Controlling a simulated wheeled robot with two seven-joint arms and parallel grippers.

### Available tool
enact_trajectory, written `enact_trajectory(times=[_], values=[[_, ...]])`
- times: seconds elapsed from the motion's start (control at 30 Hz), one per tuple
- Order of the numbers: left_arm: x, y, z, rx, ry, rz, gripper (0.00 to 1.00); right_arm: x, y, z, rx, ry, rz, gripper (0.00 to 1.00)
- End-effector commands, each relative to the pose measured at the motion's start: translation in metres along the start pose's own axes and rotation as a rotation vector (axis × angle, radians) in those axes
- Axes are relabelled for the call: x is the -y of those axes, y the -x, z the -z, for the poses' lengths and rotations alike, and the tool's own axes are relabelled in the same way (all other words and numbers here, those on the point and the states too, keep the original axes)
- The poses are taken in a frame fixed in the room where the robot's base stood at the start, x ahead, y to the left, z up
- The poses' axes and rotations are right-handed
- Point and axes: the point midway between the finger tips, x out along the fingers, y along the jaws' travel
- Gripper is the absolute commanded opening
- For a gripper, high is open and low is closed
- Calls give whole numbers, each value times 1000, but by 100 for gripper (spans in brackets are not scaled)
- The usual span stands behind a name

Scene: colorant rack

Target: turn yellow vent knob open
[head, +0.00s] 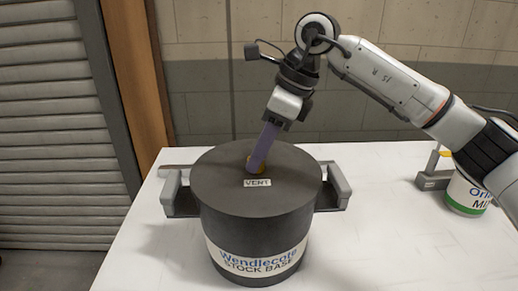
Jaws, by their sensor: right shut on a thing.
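A dark grey drum (225,200) labelled "Wendlecote STOCK BASE" stands upright on the white table. A small "VENT" label (257,183) is on its lid. The yellow vent knob (257,169) sits on the lid just behind that label and is mostly hidden by my gripper. My right gripper (257,164) reaches down from above with its purple fingers at the knob, shut on it. How far the knob is turned cannot be seen. My left gripper is not in view.
A white tub with a green band (463,195) and a grey bracket (433,178) stand at the right, under my right arm. The white table (385,230) is clear between drum and tub.

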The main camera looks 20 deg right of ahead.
Motion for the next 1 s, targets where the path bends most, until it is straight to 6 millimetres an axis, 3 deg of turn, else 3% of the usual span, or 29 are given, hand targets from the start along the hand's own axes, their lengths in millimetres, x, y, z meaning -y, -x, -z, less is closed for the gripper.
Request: enact_trajectory(times=[0.4,0.43,0.53,0.83,1.0], values=[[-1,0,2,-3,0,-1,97,0,1,-1,3,10,-2,3],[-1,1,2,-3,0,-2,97,0,1,-1,3,10,-2,27],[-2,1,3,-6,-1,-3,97,0,1,-1,2,9,-2,44],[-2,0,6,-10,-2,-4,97,0,1,0,1,8,-3,44],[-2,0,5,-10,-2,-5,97,0,17,-1,4,7,-1,44]])
